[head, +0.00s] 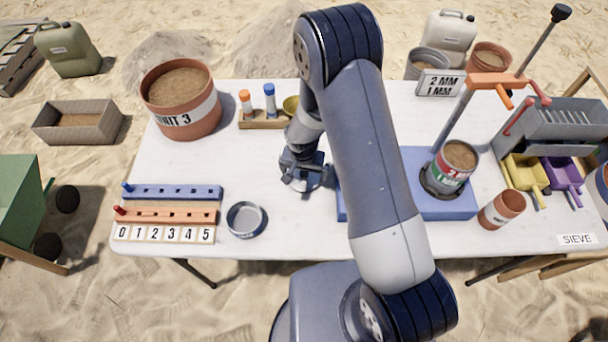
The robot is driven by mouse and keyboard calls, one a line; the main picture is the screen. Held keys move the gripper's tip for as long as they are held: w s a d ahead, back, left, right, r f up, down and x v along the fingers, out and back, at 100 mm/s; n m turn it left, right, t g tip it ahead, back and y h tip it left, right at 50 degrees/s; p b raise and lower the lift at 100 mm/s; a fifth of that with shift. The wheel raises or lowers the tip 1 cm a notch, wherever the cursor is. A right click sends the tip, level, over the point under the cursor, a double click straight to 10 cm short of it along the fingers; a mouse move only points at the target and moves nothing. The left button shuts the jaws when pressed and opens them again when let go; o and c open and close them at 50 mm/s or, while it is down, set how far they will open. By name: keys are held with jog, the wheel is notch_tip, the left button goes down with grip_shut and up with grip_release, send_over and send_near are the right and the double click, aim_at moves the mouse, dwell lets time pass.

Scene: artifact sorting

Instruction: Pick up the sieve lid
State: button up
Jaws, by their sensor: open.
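A round, shallow grey-blue dish with a raised rim (245,219), which looks like the sieve lid, lies on the white table near its front edge. My gripper (303,184) is over the table to the right of and behind this dish, apart from it. It is open. Its fingertips are small and dark here, and I cannot make out whether anything lies under them.
A blue peg rack (172,192) and an orange one (165,216) lie left of the dish. A large soil pot (181,100) and a wooden holder with bottles (262,120) stand behind. A small terracotta pot (502,209) and yellow and purple scoops are at right. Table around the dish is fairly clear.

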jog(key=shift+f, duration=0.4)
jog(key=shift+c, duration=0.3)
jog(key=c, duration=0.7)
jog(key=shift+r, duration=0.1)
